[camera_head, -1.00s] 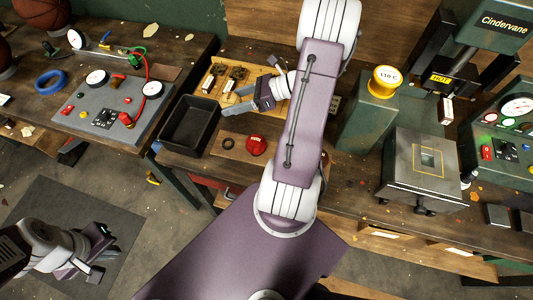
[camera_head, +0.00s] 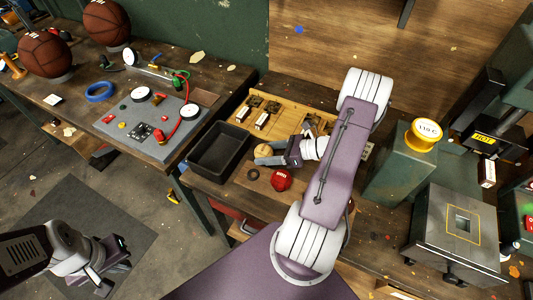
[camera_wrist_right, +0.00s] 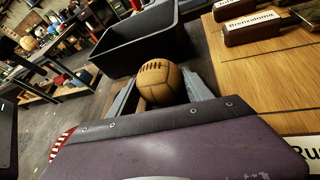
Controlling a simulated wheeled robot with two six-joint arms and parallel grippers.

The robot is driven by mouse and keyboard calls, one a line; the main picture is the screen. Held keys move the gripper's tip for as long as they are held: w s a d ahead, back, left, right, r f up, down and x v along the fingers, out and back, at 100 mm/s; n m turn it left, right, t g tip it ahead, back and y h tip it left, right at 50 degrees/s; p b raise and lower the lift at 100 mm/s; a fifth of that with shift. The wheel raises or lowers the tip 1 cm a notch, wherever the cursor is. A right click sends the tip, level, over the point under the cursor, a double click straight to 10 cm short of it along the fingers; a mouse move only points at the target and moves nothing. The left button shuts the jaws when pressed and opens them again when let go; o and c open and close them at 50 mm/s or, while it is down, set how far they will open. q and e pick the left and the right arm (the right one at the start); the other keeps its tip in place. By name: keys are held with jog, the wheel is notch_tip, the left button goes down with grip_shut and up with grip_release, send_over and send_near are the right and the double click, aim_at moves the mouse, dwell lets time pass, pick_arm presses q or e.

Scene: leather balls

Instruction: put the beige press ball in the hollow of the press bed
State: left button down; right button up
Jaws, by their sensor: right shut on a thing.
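The beige press ball (camera_head: 263,150) is a small tan leather ball with dark stitching. My right gripper (camera_head: 262,155) is shut on it beside the black tray; the right wrist view shows the ball (camera_wrist_right: 158,65) between the two fingers. The hollow looks empty. The ball is well to the left of the bed. My left gripper (camera_head: 112,264) is low at the left over a dark floor mat, away from the tables; its finger opening is unclear.
A black tray (camera_head: 201,163) stands left of the ball. A wooden board (camera_head: 285,105) carries labelled pieces. A green block with a yellow cap (camera_head: 422,135) stands between my right arm and the press bed.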

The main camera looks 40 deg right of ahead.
jog(key=shift+a, duration=0.1)
jog(key=o, duration=1.5)
